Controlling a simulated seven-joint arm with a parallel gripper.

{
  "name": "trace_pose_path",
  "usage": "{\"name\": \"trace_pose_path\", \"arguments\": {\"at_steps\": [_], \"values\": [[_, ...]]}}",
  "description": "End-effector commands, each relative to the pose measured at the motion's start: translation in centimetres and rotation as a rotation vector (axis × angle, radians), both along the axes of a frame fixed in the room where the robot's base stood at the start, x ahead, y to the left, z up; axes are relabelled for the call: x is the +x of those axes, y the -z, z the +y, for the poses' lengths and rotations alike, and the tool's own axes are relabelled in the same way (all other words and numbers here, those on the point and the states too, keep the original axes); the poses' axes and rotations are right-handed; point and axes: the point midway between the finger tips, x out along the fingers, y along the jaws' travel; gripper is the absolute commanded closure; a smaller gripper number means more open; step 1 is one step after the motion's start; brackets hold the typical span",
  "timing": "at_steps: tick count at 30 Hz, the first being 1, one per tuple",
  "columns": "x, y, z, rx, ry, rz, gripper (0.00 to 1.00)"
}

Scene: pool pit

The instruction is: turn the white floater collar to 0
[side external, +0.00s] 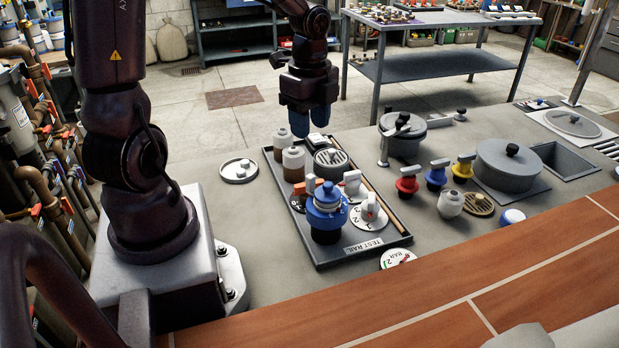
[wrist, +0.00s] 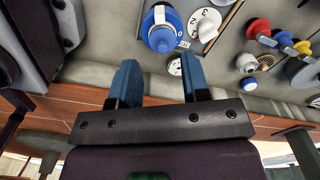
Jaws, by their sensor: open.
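The white floater collar (side external: 370,208) sits on a round white dial plate marked with numbers, near the front right of the black test-rail tray (side external: 330,266). In the wrist view the collar (wrist: 206,24) shows at the upper right, with numbers beside it; which number it points at I cannot tell. A blue floater (side external: 326,205) stands just left of it in the side view. My gripper (side external: 306,130) hangs above the tray's back end, apart from the collar. In the wrist view its two blue fingers (wrist: 160,82) are spread with nothing between them.
Red, blue and yellow valves (side external: 436,176) and a grey pot (side external: 507,168) stand to the right. A BAR gauge (side external: 397,258) lies near the tray's front corner.

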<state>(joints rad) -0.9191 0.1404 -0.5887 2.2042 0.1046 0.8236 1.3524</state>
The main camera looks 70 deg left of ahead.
Motion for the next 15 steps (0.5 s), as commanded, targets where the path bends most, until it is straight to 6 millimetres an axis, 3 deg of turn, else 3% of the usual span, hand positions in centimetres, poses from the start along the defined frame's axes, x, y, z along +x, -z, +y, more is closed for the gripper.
{"name": "trace_pose_path", "arguments": {"at_steps": [8,15], "values": [[-0.1,1.7,0.0,-0.002,0.084,0.003,0.57],[-0.1,6.6,-0.1,-0.005,0.083,0.005,0.57]]}}
